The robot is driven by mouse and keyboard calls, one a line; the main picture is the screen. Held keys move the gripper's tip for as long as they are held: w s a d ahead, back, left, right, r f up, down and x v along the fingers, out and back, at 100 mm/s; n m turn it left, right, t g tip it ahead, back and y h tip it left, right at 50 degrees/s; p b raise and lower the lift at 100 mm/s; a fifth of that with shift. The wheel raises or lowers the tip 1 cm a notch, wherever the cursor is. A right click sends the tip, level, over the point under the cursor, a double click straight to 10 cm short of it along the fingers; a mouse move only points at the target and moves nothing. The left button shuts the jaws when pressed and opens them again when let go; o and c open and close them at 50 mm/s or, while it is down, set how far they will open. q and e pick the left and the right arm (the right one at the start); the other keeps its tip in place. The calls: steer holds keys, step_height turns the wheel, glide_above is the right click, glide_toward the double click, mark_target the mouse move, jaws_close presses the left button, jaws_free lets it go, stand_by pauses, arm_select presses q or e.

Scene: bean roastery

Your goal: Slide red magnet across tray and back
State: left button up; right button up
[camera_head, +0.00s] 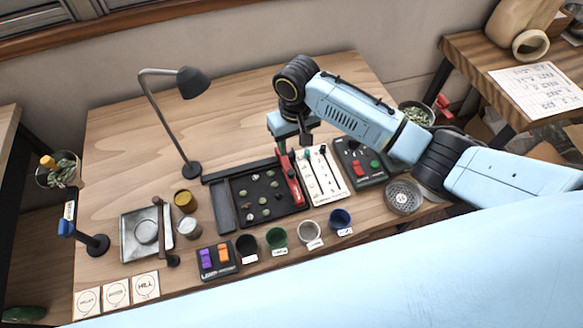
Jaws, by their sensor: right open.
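The red magnet (290,181) is a long red bar lying along the right edge of the dark tray (240,224). The tray holds several small beans or pebbles in its main part and has a narrow grey strip at its left. My right gripper (293,146) points down just above the far end of the red magnet. It is open; whether its fingers touch the magnet is too small to tell. My left gripper is not in view.
A white slider panel (322,176) and a dark button box (361,163) stand right of the tray. Several cups, including a green one (276,238), line the front. A desk lamp (191,82) stands behind at left. The back of the table is clear.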

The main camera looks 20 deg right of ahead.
mark_target(291, 172)
steer(key=f, duration=0.4)
steer(key=f+b, duration=0.1)
steer(key=f, duration=0.7)
steer(key=shift+s+a+b, duration=0.1)
steer(key=shift+a+b, duration=0.15)
steer(key=shift+b, duration=0.15)
jaws_close()
